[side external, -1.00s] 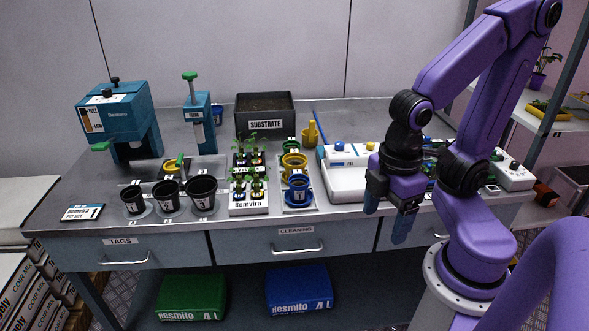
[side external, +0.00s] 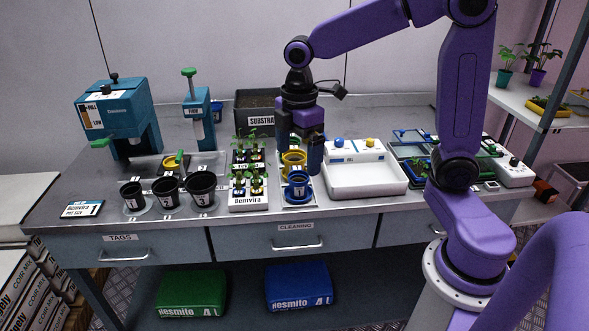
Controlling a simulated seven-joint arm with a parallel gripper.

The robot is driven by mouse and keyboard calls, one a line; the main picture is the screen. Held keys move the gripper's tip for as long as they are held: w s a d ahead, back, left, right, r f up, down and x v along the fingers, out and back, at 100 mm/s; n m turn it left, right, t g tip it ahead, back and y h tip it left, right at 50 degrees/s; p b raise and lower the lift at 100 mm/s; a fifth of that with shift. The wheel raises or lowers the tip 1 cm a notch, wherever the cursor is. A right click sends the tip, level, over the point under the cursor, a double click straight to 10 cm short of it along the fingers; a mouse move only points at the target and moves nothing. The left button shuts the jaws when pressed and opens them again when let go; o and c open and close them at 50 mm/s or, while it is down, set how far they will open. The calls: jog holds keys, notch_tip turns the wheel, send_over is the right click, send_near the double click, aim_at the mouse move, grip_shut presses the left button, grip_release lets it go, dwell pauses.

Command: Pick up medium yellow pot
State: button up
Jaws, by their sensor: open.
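The medium yellow pot (side external: 293,157) stands in a row on a pale tray (side external: 297,204), just behind a blue pot (side external: 297,187). My gripper (side external: 300,163) points down over the row at the yellow pot. One finger shows at the right of the yellow pot; the other is around the pot's left back side, partly hard to make out. Whether the fingers touch the pot cannot be told.
A white rack of seedlings (side external: 248,206) stands close at the left. Black pots (side external: 202,192) are farther left. A white basin (side external: 366,180) is close at the right. The substrate bin (side external: 258,104) stands behind, partly covered by my gripper.

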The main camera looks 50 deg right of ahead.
jog(key=w+d, duration=0.7)
jog(key=w, duration=0.2)
jog(key=n, duration=0.2)
send_over(294, 163)
jog(key=w+d, duration=0.2)
jog(key=d, duration=0.1)
notch_tip(294, 163, down, 11)
jog(key=shift+s+d+f, duration=0.1)
jog(key=shift+a+f, duration=0.15)
jog(key=shift+f, duration=1.4)
jog(key=shift+a+f, duration=0.1)
jog(key=shift+f, duration=1.4)
jog(key=c, duration=1.1)
